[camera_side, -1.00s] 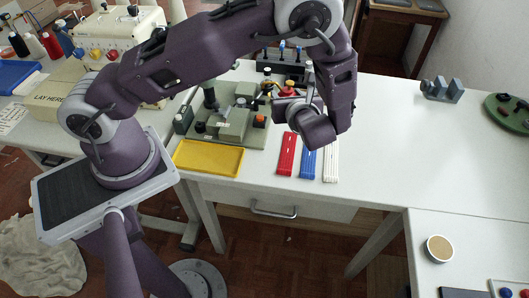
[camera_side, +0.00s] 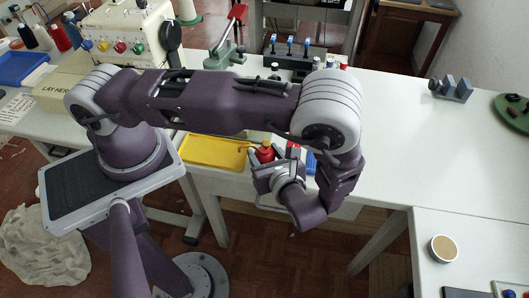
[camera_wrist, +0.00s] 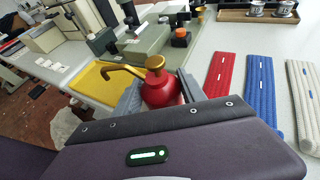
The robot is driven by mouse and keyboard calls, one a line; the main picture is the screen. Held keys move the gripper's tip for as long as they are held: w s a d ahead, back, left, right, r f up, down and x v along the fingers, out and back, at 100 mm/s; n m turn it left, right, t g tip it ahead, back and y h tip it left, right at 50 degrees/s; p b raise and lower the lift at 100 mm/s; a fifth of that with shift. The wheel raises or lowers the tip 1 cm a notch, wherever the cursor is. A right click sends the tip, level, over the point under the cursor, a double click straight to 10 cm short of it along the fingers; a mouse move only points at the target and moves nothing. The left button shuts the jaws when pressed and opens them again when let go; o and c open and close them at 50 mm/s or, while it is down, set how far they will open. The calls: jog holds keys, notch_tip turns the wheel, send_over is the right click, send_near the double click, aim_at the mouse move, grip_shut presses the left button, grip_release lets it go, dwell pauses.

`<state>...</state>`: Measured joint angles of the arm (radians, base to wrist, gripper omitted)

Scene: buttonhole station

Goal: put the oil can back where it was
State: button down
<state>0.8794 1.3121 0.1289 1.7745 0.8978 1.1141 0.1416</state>
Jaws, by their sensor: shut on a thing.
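The red oil can (camera_side: 265,154) has a brass top and a long thin brass spout. My gripper (camera_side: 263,164) is shut around its red body, near the front edge of the table. In the wrist view the oil can (camera_wrist: 160,92) is upright between the two grey fingers of my gripper (camera_wrist: 159,98). Its spout points left, over or beside the yellow tray (camera_wrist: 92,86). The can's underside is hidden, so I cannot tell whether it touches anything.
The yellow tray also shows in the side view (camera_side: 212,152), left of the can. A green machine (camera_wrist: 150,42) stands behind. Red (camera_wrist: 221,85), blue (camera_wrist: 262,95) and white (camera_wrist: 304,90) strips lie to the right.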

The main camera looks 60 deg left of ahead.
jog(key=c, duration=0.7)
grip_release()
jog(key=v, duration=1.2)
jog(key=a+r+n+g+h, duration=0.1)
jog(key=a+r+n+h, duration=0.1)
jog(key=r+n+h, duration=0.3)
jog(key=s+a+r+n+g, duration=0.1)
jog(key=a+r+n+g, duration=0.1)
jog(key=r, duration=0.5)
jog(key=a+r+n+g+h, duration=0.1)
jog(key=a+r+n+h, duration=0.1)
jog(key=r+n+h, duration=0.3)
jog(key=s+a+r+n+t+h, duration=0.1)
jog(key=s+r+n+t, duration=0.1)
jog(key=s+r+n, duration=0.1)
jog(key=s+a+r+n+t+h, duration=0.1)
jog(key=s+a+r+n+t, duration=0.1)
jog(key=r+n, duration=0.1)
jog(key=s+a+r+n+t+h, duration=0.1)
jog(key=s+r+n+t, duration=0.1)
jog(key=s+r, duration=0.1)
jog(key=shift+s+a+r+n+t, duration=0.2)
jog(key=shift+s+r+n+t, duration=0.1)
jog(key=shift+s+r+n, duration=0.1)
